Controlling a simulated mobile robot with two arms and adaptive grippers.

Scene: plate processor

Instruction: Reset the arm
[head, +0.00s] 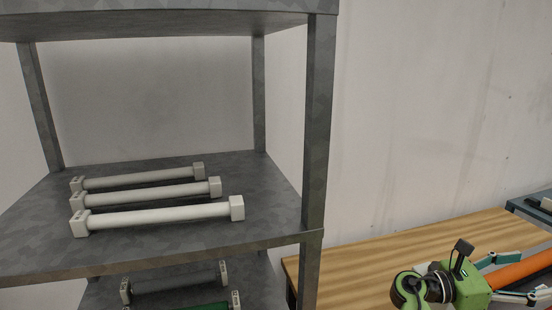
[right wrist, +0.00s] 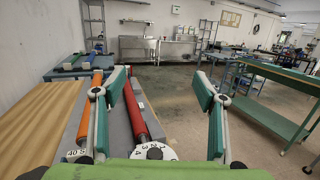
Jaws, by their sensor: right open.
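My right gripper (head: 528,276) is at the lower right of the head view, with a green body and teal-padded fingers. In the right wrist view my right gripper (right wrist: 160,80) has its fingers spread wide with nothing between the pads. My left gripper is not in view. An orange roller (head: 520,273) shows beyond and between the fingers in the head view. The right wrist view shows an orange roller (right wrist: 90,108), a red roller (right wrist: 136,112) and a white numbered dial (right wrist: 155,151) on a grey machine below the gripper.
A grey metal shelf (head: 270,239) at left holds three white rollers (head: 160,214); more rollers, one green (head: 212,306), lie below. A wooden table (head: 400,241) stands to its right. A green bench (right wrist: 270,110) stands at right across open floor (right wrist: 205,105).

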